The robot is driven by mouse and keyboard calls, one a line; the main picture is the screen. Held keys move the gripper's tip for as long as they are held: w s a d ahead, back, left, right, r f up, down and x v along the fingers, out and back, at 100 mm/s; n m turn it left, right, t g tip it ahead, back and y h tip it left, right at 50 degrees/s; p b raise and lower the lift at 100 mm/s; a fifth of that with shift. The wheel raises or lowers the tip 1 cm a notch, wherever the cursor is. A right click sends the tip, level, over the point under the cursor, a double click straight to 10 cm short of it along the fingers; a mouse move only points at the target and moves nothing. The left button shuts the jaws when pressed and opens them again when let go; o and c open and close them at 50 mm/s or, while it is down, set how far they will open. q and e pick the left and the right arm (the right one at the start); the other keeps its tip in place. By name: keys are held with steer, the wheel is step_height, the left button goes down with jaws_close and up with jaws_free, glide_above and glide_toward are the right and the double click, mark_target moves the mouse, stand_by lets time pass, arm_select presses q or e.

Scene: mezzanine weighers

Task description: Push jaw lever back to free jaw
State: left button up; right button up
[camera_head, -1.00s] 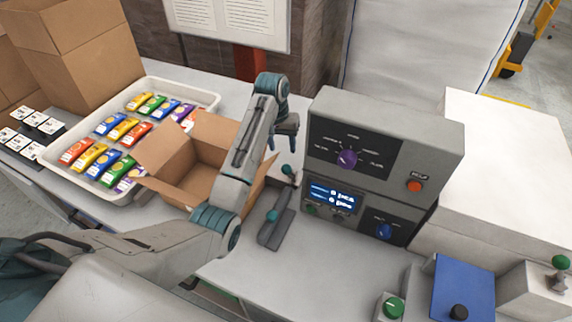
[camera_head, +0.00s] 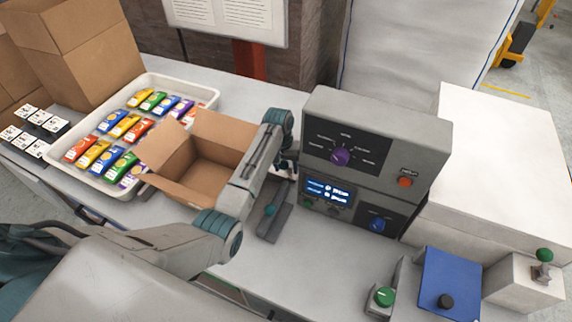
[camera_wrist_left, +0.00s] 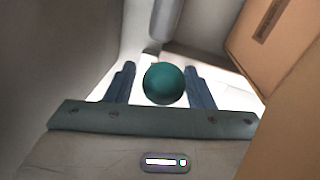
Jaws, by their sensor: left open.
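A round teal knob (camera_wrist_left: 164,83) stands between the two fingers of my left gripper (camera_wrist_left: 164,88) in the left wrist view, with the jaws open around it. I cannot tell whether the fingers touch the knob. My right gripper is not in view.
An open cardboard box (camera_head: 188,193) stands close left of my left arm. A white tray (camera_head: 208,93) of coloured packets lies beyond it. The console has a lit display (camera_head: 329,192). A blue plate (camera_head: 450,275) and green-knobbed controls are at the right.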

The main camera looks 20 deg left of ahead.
arm_select(q)
steer(key=shift+a, duration=0.1)
jaws_close()
